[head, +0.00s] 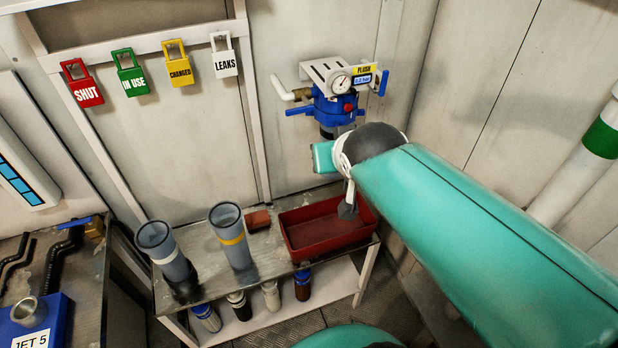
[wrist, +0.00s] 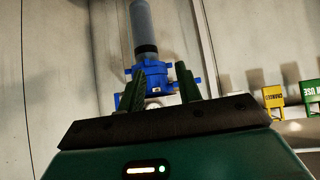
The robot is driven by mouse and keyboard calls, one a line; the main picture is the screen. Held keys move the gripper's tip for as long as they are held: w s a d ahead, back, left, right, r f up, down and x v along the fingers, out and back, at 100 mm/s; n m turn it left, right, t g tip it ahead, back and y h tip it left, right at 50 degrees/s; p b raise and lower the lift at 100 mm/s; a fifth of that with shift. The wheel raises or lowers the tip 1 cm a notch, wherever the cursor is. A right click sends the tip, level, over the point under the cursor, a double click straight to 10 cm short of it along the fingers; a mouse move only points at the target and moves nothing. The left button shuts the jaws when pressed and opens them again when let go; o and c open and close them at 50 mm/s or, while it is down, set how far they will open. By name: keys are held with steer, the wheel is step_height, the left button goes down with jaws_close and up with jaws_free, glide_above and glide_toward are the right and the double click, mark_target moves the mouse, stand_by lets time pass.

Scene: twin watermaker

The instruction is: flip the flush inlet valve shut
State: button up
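No label shows which one is the inlet valve. In the wrist view the unit's blue body (wrist: 153,78) appears inverted, beyond my gripper (wrist: 160,74). The dark green fingers are apart, with nothing visibly held. In the head view my arm hides the fingers.
A bench below holds a red tray (head: 295,240) and two grey filter housings (head: 165,250) (head: 232,235). Several bottles stand on its lower shelf. Coloured tags, including a red SHUT tag (head: 82,88), hang on a rail at the left. A white pipe (head: 590,150) runs along the right.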

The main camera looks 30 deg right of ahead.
steer(key=s+a+f+n+g+y, duration=0.1)
steer(key=s+a, duration=0.2)
steer(key=a, duration=0.3)
steer(key=shift+g, duration=0.4)
steer(key=shift+a, duration=0.15)
steer(key=s+a+n+g+y, duration=0.1)
steer(key=s+a+n+g, duration=0.1)
steer(key=s+a, duration=0.2)
steer(key=shift+s+a+f+y, duration=0.3)
steer(key=shift+a+f+y, duration=0.1)
steer(key=shift+a, duration=0.45)
